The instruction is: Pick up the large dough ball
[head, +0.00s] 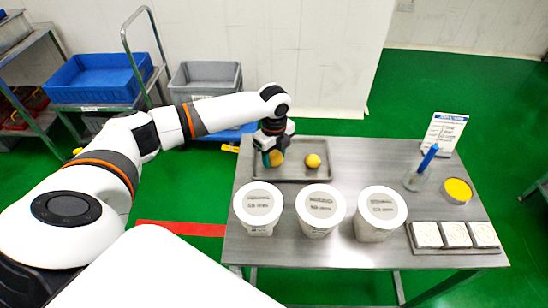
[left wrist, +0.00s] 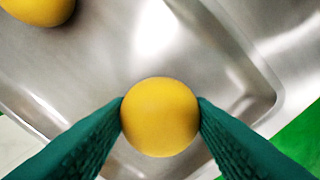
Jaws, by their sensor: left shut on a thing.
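A yellow dough ball (left wrist: 160,117) sits between the two green fingers of my left gripper (left wrist: 160,120) in the left wrist view, with a finger touching each side. In the head view my left gripper (head: 274,157) points down over the left part of the metal tray (head: 290,176), and its fingers hide most of this ball. A second yellow dough ball (head: 313,160) rests on the tray to the right; it also shows cut off in the left wrist view (left wrist: 38,8). I cannot tell which ball is larger, or whether the held ball touches the tray. My right gripper is out of view.
Three white lidded tubs (head: 320,211) stand in a row in front of the tray on the steel table (head: 345,155). To the right are a blue-handled tool in a clear holder (head: 418,177), a yellow-filled bowl (head: 457,191), a sign (head: 443,132) and a tray of white square blocks (head: 454,234).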

